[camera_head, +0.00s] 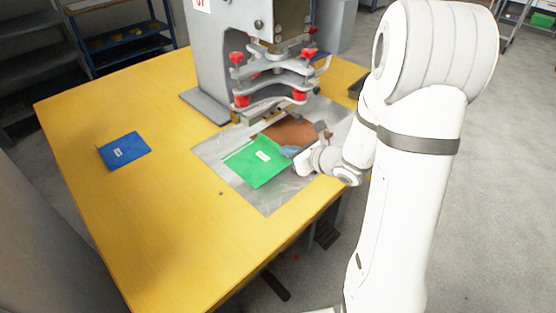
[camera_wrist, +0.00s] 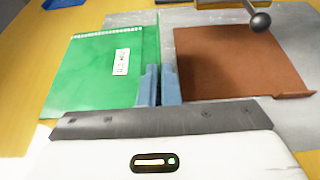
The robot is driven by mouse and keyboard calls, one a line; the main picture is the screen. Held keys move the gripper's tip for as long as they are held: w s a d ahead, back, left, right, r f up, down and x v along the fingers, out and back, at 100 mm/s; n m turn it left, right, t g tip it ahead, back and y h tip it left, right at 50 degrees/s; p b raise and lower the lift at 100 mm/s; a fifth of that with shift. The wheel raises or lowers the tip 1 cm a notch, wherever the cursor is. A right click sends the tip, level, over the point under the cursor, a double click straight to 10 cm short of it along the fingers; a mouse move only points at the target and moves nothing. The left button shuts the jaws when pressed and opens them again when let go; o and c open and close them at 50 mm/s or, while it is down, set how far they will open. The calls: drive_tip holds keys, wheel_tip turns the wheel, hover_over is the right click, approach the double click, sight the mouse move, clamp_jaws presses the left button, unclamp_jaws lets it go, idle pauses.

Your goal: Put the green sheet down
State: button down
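The green sheet (camera_head: 258,163) has a white label and lies flat, on or just above the grey metal plate (camera_head: 268,198) at the table's front edge; I cannot tell whether it touches. In the wrist view the green sheet (camera_wrist: 95,85) is left of my gripper (camera_wrist: 159,84), and its right edge runs up between the two blue-grey fingertips. The fingers are close together on that edge. In the head view my gripper (camera_head: 291,151) is at the sheet's right side, partly hidden by my wrist.
A brown sheet (camera_wrist: 235,62) lies right beside the green one and also shows in the head view (camera_head: 292,133). The welding press (camera_head: 230,60) with red knobs (camera_head: 241,101) stands behind. A blue sheet (camera_head: 124,151) lies on the yellow table (camera_head: 130,220), whose left and front areas are clear.

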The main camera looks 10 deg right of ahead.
sight(276, 144)
drive_tip(key=w+a, duration=0.2)
drive_tip(key=w, duration=0.1)
drive_tip(key=shift+a, duration=0.2)
wheel_tip(276, 144, down, 2)
drive_tip(key=shift+f, duration=0.2)
wheel_tip(276, 144, down, 4)
drive_tip(key=shift+f+b, duration=0.2)
drive_tip(key=shift+b, duration=0.3)
drive_tip(key=shift+w+f, duration=0.1)
drive_tip(key=shift+w, duration=0.15)
drive_tip(key=shift+f, duration=0.15)
drive_tip(key=c, duration=1.6)
unclamp_jaws()
drive_tip(key=shift+c, duration=0.2)
